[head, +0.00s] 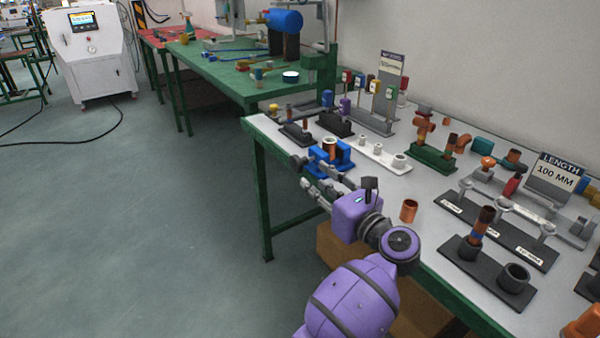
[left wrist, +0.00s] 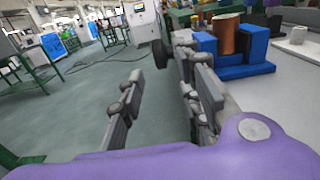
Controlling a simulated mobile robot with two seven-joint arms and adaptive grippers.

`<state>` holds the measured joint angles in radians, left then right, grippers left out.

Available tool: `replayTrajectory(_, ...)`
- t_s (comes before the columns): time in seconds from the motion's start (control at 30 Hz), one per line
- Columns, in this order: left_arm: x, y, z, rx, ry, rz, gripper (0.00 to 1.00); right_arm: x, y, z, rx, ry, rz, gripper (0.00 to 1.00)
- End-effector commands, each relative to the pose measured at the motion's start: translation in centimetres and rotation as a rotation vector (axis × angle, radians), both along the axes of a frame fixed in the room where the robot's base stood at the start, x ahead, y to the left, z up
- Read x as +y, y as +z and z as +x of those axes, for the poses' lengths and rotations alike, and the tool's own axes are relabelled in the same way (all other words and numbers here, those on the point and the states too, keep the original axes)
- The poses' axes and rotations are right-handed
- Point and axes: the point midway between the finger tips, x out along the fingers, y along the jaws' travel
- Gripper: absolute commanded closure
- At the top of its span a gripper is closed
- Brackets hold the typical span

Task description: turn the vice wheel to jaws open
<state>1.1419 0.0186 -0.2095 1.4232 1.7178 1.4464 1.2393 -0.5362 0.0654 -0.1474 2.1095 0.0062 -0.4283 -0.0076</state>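The blue vice (head: 342,161) stands near the front edge of the grey bench top, with a copper pipe piece (head: 329,147) upright in it. Its dark wheel (head: 297,163) sticks out past the bench's left edge. In the left wrist view the vice (left wrist: 250,47) is at the upper right, and the wheel (left wrist: 160,53) shows beyond the fingertips. My left gripper (head: 318,177) is open and empty, reaching toward the wheel along the bench edge. In the left wrist view its fingers (left wrist: 160,68) are wide apart, with no clear contact with the wheel. My right gripper is not in view.
A loose copper ring (head: 409,210) and black holders (head: 497,240) stand on the bench to the right. A white block with sockets (head: 370,153) is beside the vice. A cardboard box (head: 338,247) is under the bench. The floor to the left is free.

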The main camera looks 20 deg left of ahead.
Motion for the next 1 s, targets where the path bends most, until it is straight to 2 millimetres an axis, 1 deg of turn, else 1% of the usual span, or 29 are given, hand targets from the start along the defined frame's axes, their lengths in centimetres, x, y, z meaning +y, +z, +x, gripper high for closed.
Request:
replayTrajectory(0.17,1.5,0.2,1.1,-0.001,0.002,0.006,0.68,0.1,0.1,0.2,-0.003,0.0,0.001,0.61)
replayTrajectory(0.4,4.6,0.2,3.4,0.0,0.002,0.008,0.68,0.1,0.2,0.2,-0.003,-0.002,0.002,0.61)
replayTrajectory(0.5,5.5,0.2,4.2,-0.001,0.001,0.007,0.68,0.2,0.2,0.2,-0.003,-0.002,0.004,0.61)
replayTrajectory(0.63,6.1,0.1,4.6,0.0,0.001,0.006,0.68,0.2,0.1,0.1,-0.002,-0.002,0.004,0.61)
replayTrajectory(0.9,6.2,0.1,4.7,0.001,0.0,0.006,0.68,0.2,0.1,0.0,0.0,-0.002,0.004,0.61)
replayTrajectory(1.0,6.2,0.1,4.7,0.001,0.0,0.006,0.82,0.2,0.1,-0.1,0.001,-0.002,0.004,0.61)
